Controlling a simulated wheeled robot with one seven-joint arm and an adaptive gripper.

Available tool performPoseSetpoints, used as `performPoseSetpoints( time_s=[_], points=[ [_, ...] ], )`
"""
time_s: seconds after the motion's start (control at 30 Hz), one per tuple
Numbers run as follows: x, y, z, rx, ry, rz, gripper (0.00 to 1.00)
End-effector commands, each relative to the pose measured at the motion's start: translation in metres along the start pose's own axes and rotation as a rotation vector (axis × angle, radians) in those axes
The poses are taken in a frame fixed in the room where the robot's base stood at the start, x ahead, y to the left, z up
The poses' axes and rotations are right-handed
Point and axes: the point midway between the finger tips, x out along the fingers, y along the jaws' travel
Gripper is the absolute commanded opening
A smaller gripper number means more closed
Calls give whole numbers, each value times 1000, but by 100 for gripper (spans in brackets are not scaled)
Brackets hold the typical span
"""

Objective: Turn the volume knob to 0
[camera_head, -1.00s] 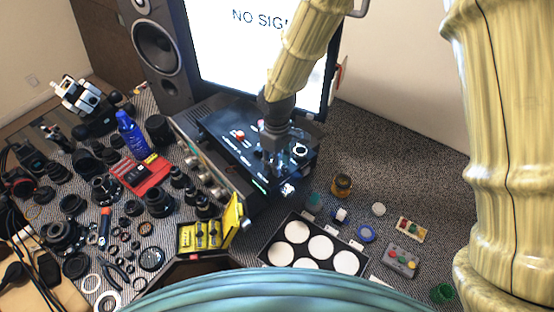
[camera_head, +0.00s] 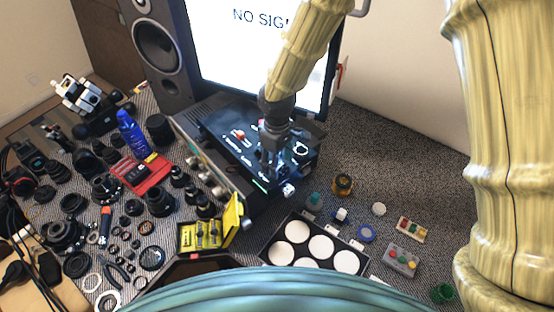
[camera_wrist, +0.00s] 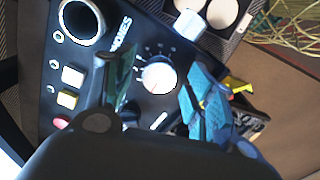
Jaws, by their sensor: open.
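A white round knob (camera_wrist: 158,76) with tick marks around it sits on a black control panel (camera_wrist: 90,50). I cannot read its setting or a volume label. My gripper (camera_wrist: 159,64) is open in the wrist view, with one finger on each side of this knob. Gaps show between the knob and both fingers. In the head view my gripper (camera_head: 269,160) points down over the front right part of the black panel (camera_head: 225,125), and hides the knob there.
Beside the knob are a silver ring socket (camera_wrist: 80,20), a yellow button (camera_wrist: 68,99) and a white block-like part (camera_wrist: 189,25). The monitor (camera_head: 245,50) stands behind the panel. Lens parts and tools crowd the table at left; a tray of white discs (camera_head: 268,257) lies in front.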

Motion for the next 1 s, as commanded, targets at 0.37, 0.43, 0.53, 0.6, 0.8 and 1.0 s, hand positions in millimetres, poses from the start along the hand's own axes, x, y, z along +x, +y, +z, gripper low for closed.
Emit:
performPoseSetpoints(
  time_s=[0.37,0.43,0.53,0.6,0.8,1.0],
  points=[
    [-36,1,-1,0,4,2,55],
    [-49,1,0,1,2,2,55],
    [-68,1,-1,1,3,1,55],
    [-80,1,-1,-1,3,2,55],
    [-107,1,-1,1,2,0,55],
    [-119,0,0,-1,0,0,55]
  ],
)
